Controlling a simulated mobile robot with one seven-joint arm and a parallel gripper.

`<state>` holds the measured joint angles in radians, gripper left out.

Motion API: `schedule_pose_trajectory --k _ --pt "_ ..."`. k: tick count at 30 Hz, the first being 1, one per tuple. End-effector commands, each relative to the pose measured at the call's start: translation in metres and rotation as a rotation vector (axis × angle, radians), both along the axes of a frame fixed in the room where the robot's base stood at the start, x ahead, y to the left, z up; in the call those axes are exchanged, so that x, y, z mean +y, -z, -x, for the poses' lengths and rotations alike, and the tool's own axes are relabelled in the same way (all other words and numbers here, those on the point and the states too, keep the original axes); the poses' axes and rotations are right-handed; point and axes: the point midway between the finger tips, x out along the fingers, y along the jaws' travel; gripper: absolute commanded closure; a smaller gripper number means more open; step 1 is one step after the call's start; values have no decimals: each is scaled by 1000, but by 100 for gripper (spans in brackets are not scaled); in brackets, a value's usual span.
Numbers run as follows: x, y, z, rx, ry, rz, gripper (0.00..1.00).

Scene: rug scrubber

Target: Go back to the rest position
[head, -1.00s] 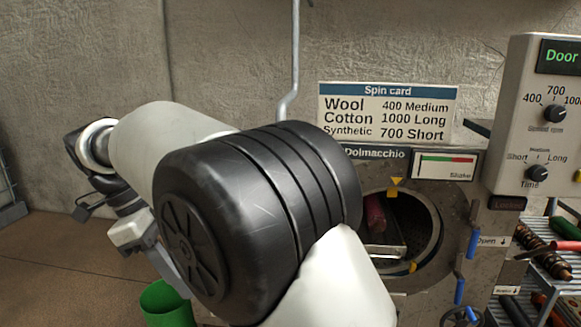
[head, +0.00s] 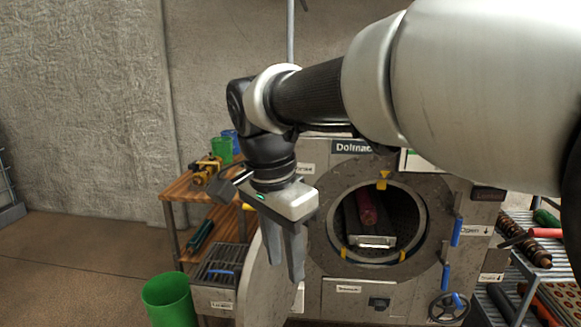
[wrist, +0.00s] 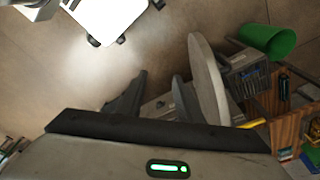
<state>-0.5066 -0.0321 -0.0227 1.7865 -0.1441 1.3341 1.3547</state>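My gripper (head: 286,262) hangs in front of the left part of the drum machine, its fingers pointing down. The fingers stand apart with nothing between them, as the wrist view (wrist: 160,88) also shows. My arm reaches across the upper right of the head view. The machine's round door (head: 262,285) is swung open, just behind and below the fingers. Inside the open drum (head: 408,222) lies a dark red roll (head: 366,206), behind a metal piece (head: 372,241). My arm hides the spin card and most of the control panel.
A green bin (head: 168,300) stands on the floor at the left. A wooden shelf (head: 180,188) with tools and cups is behind my gripper. A rack with rolls (head: 535,250) is at the right. The floor at far left (head: 75,270) is clear.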

Motion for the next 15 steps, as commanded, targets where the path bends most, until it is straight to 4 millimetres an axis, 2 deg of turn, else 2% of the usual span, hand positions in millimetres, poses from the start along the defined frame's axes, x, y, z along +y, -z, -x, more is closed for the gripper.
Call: schedule_pose_trajectory --k 1,3,6,9,15 --pt "-28 -4 12 -29 -76 -22 68" --pt "-58 -2 28 -73 -215 -36 68" --pt "-88 4 50 -136 -383 -26 68" --pt "-109 12 67 -191 -513 4 68" --pt "-137 31 96 -277 -708 89 68"
